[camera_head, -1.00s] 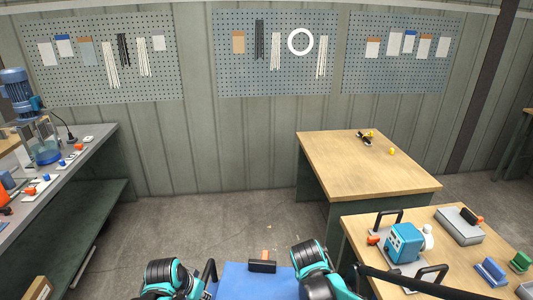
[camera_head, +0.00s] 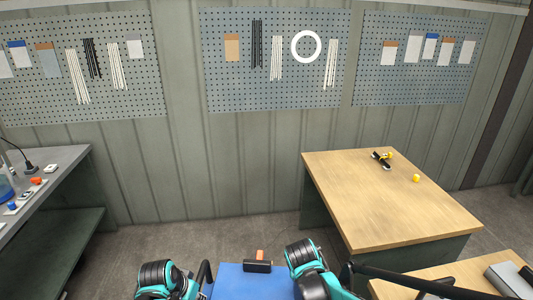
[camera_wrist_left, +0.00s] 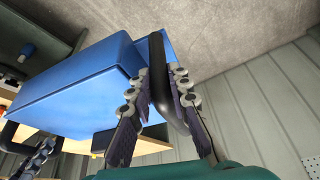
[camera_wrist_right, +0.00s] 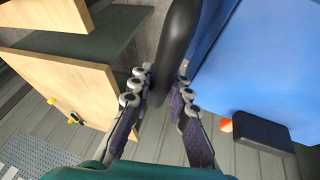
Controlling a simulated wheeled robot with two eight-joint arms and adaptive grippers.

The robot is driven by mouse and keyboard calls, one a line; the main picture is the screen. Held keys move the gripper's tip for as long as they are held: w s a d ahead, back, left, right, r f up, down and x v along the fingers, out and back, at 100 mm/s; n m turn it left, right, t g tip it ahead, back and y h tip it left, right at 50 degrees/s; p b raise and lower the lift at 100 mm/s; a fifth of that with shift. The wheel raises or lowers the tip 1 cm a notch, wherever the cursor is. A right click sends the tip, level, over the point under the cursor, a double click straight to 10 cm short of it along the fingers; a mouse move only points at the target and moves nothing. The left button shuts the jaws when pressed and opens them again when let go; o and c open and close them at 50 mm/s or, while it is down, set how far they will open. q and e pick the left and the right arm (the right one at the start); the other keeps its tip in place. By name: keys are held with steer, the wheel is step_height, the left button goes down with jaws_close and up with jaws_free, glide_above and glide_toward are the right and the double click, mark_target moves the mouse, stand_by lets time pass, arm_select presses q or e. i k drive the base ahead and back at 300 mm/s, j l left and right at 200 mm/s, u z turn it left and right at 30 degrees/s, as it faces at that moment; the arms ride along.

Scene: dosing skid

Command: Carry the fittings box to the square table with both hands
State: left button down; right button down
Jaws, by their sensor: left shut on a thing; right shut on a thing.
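The blue fittings box (camera_head: 240,284) is at the bottom middle of the head view, partly cut off by the frame, in front of my body. My left gripper (camera_wrist_left: 162,74) is shut on a black bar handle (camera_wrist_left: 156,50) at one side of the box. My right gripper (camera_wrist_right: 164,72) is shut on the black handle (camera_wrist_right: 178,35) at the other side. The box hangs between both hands, above the floor. A wood-topped table (camera_head: 375,215), ahead and to the right in the head view, looks like the square table.
Another wooden table (camera_head: 440,272) is close at lower right. A grey bench (camera_head: 45,172) stands left. Open floor (camera_head: 200,237) lies ahead, before the wall.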

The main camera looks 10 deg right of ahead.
mark_target(351, 187)
steer(key=i, duration=1.25)
steer(key=i+z, duration=0.15)
steer(key=i, duration=0.5)
steer(key=i+j+z, duration=0.15)
steer(key=i, duration=0.5)
steer(key=i+z, duration=0.4)
steer(key=i, duration=0.2)
steer(key=i+j+z, duration=0.1)
steer(key=i+z, duration=0.3)
steer(key=i, duration=0.2)
steer(key=z, duration=1.45)
steer(key=i+j, duration=0.05)
